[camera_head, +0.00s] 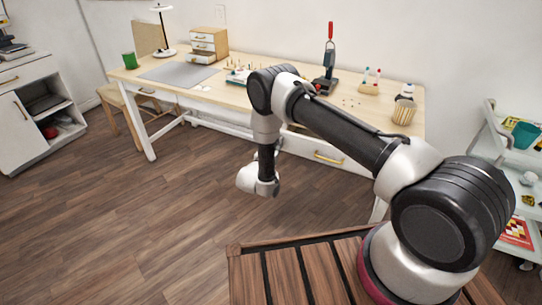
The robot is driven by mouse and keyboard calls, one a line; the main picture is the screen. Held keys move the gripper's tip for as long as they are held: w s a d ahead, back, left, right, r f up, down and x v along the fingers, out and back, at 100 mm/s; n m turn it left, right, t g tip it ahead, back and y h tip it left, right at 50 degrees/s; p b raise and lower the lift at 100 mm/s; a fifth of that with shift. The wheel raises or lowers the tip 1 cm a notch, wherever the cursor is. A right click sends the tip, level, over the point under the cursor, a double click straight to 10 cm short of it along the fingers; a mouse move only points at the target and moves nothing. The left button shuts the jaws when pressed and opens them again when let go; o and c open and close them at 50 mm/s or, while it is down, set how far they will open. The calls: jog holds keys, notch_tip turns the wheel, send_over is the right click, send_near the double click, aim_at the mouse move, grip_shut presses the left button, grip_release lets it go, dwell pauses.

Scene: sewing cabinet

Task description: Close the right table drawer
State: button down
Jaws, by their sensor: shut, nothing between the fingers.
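The right table drawer (313,150) has a white front with a brass-coloured handle (328,158). It sits under the right part of the wooden table (225,91). Its front appears to stand forward of the table edge, but my arm crosses above it and hides its top and inside, so how far it is out cannot be told. My arm rises from the lower right, bends at its elbow over the table front and hangs down. Its wrist is left of the drawer front, over the floor. My gripper's fingers are hidden behind the wrist.
A wooden stool (112,97) stands at the table's left end. A white trolley (481,148) stands at the right, a white cabinet (16,123) at the left. The wood floor (140,220) before the table is clear.

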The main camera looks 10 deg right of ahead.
jog(key=x, duration=1)
jog(key=shift+w+d, duration=0.2)
jog(key=shift+w, duration=0.1)
jog(key=shift+r, duration=0.2)
